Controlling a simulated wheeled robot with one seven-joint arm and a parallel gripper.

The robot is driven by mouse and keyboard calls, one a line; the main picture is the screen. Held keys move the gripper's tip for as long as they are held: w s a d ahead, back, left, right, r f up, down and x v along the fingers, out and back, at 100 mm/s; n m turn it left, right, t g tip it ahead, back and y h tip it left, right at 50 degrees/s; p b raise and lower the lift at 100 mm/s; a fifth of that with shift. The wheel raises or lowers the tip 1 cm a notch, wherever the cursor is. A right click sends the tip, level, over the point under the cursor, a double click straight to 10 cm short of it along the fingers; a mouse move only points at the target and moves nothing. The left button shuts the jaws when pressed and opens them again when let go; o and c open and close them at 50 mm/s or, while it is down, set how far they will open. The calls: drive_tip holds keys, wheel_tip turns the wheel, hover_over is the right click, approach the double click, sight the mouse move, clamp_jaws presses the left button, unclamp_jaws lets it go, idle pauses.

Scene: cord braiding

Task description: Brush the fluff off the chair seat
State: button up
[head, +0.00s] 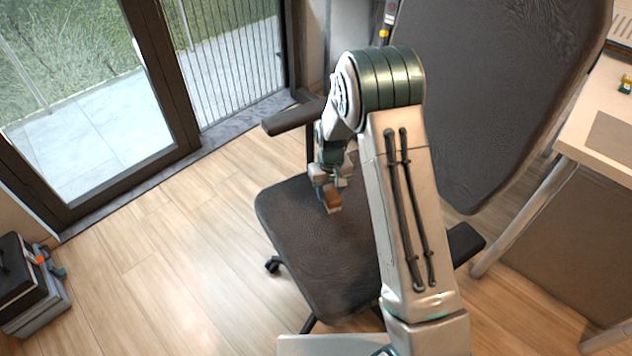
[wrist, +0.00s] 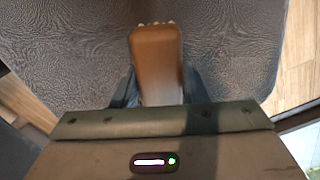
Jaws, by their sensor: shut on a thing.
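The chair has a dark seat (head: 315,235) with fine pale streaks on its cover. The seat also fills much of the wrist view (wrist: 60,60). My gripper (head: 329,187) is over the left-back part of the seat, shut on a brush with a brown wooden back (wrist: 157,65). The brush also shows in the head view (head: 331,198), low at the seat. Pale bristle tips show at its far end in the wrist view; I cannot tell if they touch the seat. I can make out no clear fluff. My arm hides part of the seat's right side.
The chair's tall backrest (head: 480,90) rises behind, with armrests at the left (head: 293,117) and right (head: 465,243). A desk (head: 605,120) stands at the right. Toolboxes (head: 28,285) sit at the lower left. The wooden floor left of the chair is clear up to the glass door.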

drive_tip(key=shift+r+p, duration=1.1)
drive_tip(key=shift+r, duration=0.95)
